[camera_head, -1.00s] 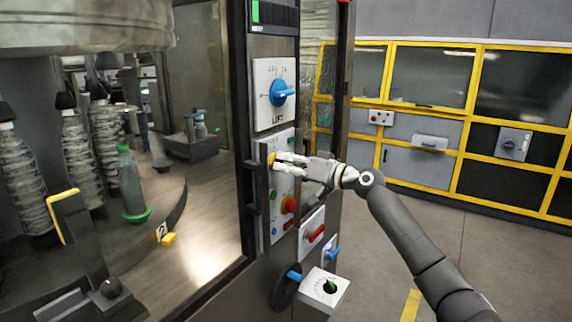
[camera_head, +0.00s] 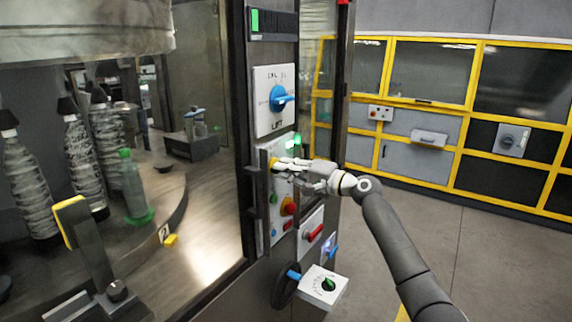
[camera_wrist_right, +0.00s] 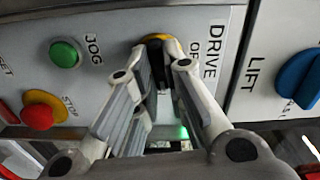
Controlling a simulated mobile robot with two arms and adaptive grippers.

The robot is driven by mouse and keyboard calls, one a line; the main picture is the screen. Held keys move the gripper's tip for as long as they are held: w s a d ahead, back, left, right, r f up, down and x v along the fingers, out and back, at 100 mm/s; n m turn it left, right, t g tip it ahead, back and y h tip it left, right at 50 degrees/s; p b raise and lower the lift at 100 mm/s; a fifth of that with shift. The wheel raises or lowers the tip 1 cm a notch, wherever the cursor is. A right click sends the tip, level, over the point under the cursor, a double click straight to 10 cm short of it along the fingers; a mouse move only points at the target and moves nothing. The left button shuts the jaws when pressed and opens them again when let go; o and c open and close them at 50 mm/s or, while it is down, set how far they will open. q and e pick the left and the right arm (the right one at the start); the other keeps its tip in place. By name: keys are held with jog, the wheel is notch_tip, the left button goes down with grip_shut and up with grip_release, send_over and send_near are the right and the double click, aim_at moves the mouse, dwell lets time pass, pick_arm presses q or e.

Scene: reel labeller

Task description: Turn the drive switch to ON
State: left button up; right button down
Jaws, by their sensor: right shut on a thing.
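The drive switch (camera_wrist_right: 156,62) is a dark knob on a yellow ring, beside the word DRIVE in the right wrist view. My right gripper (camera_wrist_right: 158,72) is shut on the knob, one finger on each side. In the head view the right gripper (camera_head: 278,164) reaches in from the right against the grey control panel (camera_head: 264,222). The fingers hide most of the switch there, so I cannot read its pointer. A green light (camera_head: 294,143) glows on the panel just above the fingers. My left gripper is not in view.
The blue LIFT knob (camera_head: 281,98) is above the drive switch. A red-handled switch (camera_head: 314,233) and a black handwheel (camera_head: 285,287) are lower down. Floor to the right is open.

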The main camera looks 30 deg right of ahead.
jog(key=shift+m+p, duration=0.4)
jog(key=shift+m, duration=0.5)
jog(key=c, duration=1.5)
grip_release()
jog(key=shift+f, duration=0.1)
jog(key=v, duration=1.2)
jog(key=shift+d, duration=0.1)
